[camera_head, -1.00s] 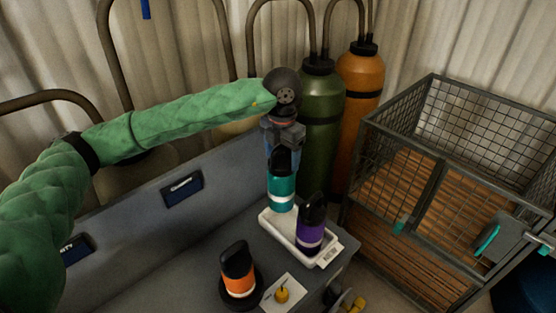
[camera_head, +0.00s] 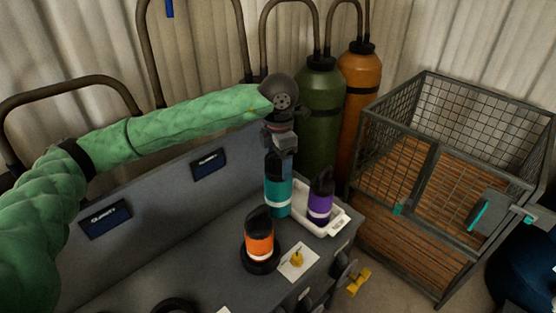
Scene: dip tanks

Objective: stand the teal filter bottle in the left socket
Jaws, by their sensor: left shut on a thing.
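My left gripper (camera_head: 280,155) is shut on the upper part of the teal filter bottle (camera_head: 277,196) and holds it upright, fingers pointing down. The bottle overlaps the left end of the white tray (camera_head: 338,224); I cannot tell whether its base is clear of the surface below. A black ring-shaped socket (camera_head: 176,304) shows at the bottom edge, partly cut off. It lies left of the socket (camera_head: 262,266) that holds the orange-banded bottle (camera_head: 259,238). My right gripper is not in view.
A purple bottle (camera_head: 320,200) stands in the tray, close to the right of the teal one. A yellow knob (camera_head: 297,258) sits on a white card. Green (camera_head: 319,110) and orange (camera_head: 358,95) cylinders stand behind, and a wire cage (camera_head: 440,160) stands at right.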

